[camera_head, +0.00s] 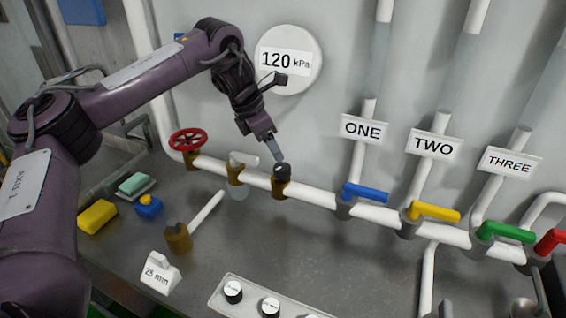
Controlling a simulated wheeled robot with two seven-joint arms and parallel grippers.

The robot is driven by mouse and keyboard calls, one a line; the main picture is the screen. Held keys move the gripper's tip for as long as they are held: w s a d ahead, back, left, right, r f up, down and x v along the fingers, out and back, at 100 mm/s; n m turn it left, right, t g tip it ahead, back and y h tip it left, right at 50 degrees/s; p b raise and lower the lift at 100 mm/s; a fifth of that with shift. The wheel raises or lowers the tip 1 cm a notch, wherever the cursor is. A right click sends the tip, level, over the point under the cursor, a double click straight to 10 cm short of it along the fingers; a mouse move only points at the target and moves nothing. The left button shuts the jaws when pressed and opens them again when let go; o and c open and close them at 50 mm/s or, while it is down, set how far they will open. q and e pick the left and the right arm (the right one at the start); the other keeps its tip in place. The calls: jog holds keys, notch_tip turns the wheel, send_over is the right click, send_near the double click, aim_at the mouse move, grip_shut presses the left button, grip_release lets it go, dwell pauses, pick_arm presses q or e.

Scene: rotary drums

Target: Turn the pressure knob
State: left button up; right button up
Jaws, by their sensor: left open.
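A black knob (282,171) sits on a brass fitting on the white horizontal pipe. My left gripper (278,154) reaches down from above with its fingertips at the top of this knob. The left gripper is open. I cannot tell whether its fingers stand around the knob or just touch it. A round white gauge (303,44) on the wall above reads 120 kPa. My right gripper is not in view.
Blue (366,192), yellow (434,212) and green (507,233) levers lie right. A panel with small knobs (233,290) is in front. A yellow sponge (97,216) lies left.

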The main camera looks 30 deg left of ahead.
aim_at(282, 166)
pick_arm(q)
jog(key=p+x, duration=0.1)
jog(key=x, duration=0.6)
jog(key=shift+a+f+p, duration=0.2)
jog(key=shift+f+p, duration=0.05)
jog(key=shift+p, duration=0.15)
jog(key=shift+c, duration=0.2)
jog(key=c, duration=0.9)
